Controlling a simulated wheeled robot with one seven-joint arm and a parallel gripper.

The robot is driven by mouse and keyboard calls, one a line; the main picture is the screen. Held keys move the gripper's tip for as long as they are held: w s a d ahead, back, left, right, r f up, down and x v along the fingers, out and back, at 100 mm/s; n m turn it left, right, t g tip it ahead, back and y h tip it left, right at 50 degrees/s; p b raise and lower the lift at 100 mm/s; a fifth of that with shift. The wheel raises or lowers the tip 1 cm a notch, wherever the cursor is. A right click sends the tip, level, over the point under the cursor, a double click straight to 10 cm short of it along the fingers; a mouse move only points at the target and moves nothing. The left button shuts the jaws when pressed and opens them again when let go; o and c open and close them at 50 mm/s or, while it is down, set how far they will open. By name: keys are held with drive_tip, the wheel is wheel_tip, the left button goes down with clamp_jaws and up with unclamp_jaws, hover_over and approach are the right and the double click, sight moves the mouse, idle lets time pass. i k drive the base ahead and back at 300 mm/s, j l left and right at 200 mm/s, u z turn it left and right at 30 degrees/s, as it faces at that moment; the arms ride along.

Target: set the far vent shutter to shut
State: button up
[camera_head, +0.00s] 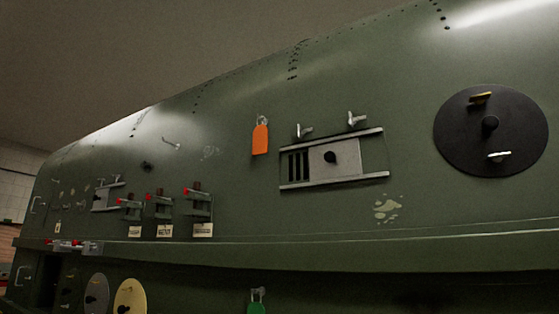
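The far vent shutter (107,196) is a small pale sliding plate between two rails, on the left part of the green fuselage side. It is too small and oblique to tell how much of its slots shows. A nearer, larger vent shutter (345,161) of the same kind sits right of centre. It has a dark round knob, and several dark slots show at its left end. My gripper is not in view.
Between the two vents are several red-tipped latches (198,203) with pale labels. An orange tag (260,138) hangs above. A black disc (490,131) with handles is at right. Below are a tan disc (130,297) and a green tag (257,307). Small fittings stick out from the skin.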

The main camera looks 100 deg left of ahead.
sight(341, 159)
drive_tip(key=u, duration=3.3)
